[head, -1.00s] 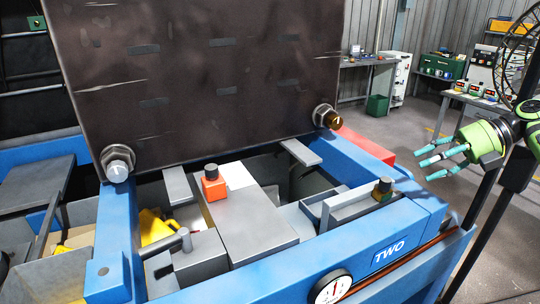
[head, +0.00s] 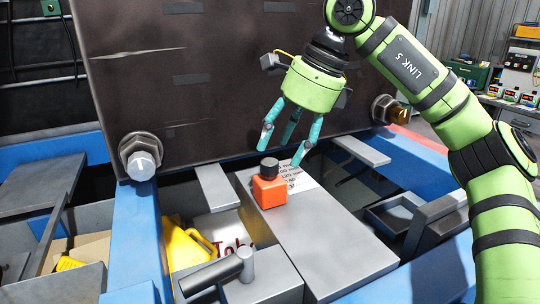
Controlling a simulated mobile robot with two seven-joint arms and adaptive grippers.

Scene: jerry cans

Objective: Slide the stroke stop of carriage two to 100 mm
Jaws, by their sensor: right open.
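The stroke stop is most likely the orange block (head: 269,191) with a black knob on top. It stands upright on a grey plate (head: 330,245) in the blue machine frame. A white label (head: 298,178) with rows of printed mm figures lies just right of the block; the block and my fingers partly cover it, and I cannot tell which figure the block stands at. My right gripper (head: 285,148) is open and empty, its teal fingers pointing down above and just behind the block. I see no contact with it. My left gripper is out of view.
A large dark upright panel (head: 130,70) stands close behind my right gripper. Large bolts (head: 141,158) sit at its lower corners. A grey handle (head: 225,268) is in front left of the block, beside a yellow jerry can (head: 185,245) and a partly hidden lettered card (head: 226,233).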

